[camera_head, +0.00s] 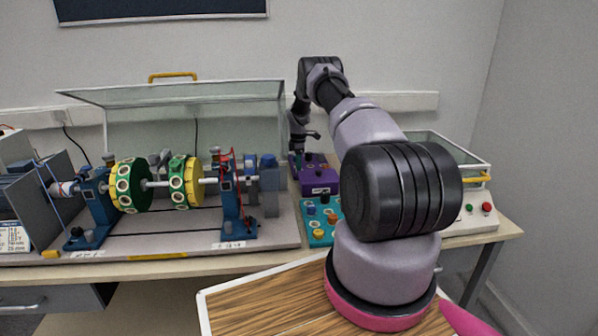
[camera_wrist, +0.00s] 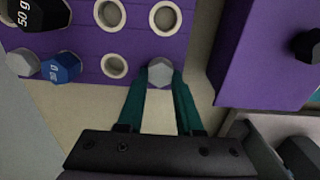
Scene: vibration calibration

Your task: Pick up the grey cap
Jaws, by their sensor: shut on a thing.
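The grey cap (camera_wrist: 160,70), a small grey hexagonal piece, sits between the fingertips of my gripper (camera_wrist: 162,80) in the wrist view. The two teal fingers are shut on it from both sides. It overlaps the edge of a purple rack (camera_wrist: 135,45) with white-rimmed holes; I cannot tell whether it still touches the rack. In the head view my gripper (camera_head: 297,155) points down at the purple rack (camera_head: 318,176) on the bench, and the cap is too small to make out there.
A black 50 g weight (camera_wrist: 38,12), a blue weight (camera_wrist: 61,67) and another grey piece (camera_wrist: 22,62) are on the rack's left. A second purple part (camera_wrist: 265,55) stands at right. A teal tray (camera_head: 318,232) and a rotor rig (camera_head: 150,184) share the bench.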

